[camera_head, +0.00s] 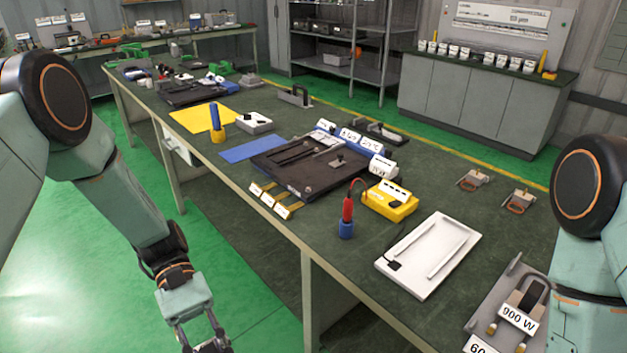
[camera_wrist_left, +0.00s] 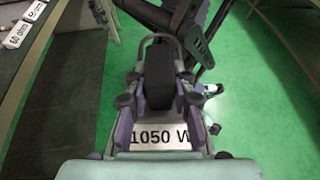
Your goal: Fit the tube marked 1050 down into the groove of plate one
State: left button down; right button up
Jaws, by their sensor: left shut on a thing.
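The tube marked 1050 W (camera_wrist_left: 160,138) shows in the left wrist view, with a pale label plate and a thin metal loop at its far end. In the head view my left gripper (camera_head: 203,338) hangs low over the green floor, in front of the bench, and the tube is not clear there. A white plate (camera_head: 425,262) with two long raised strips or grooves lies on the bench. I cannot tell which plate is plate one. My right gripper is out of view.
A grey holder (camera_head: 505,290) with a part marked 900 W (camera_head: 518,318) is at the bottom right. A yellow meter (camera_head: 389,203), a red and blue tool (camera_head: 347,215) and a black tray (camera_head: 310,185) stand on the bench. Bench surface right of the white plate is partly free.

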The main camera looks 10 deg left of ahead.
pick_arm(q)
jog(key=w+d+r+n+t+h, duration=0.2)
jog(key=w+r+n+t, duration=0.5)
jog(key=w+n+t, duration=0.7)
notch_tip(320, 180, down, 11)
jog(key=s+n+t+b, duration=0.2)
jog(key=t+b, duration=0.1)
jog(key=b, duration=0.8)
jog(key=shift+s+a+t, duration=0.35)
jog(key=shift+t, duration=0.05)
jog(key=shift+a+r, duration=0.1)
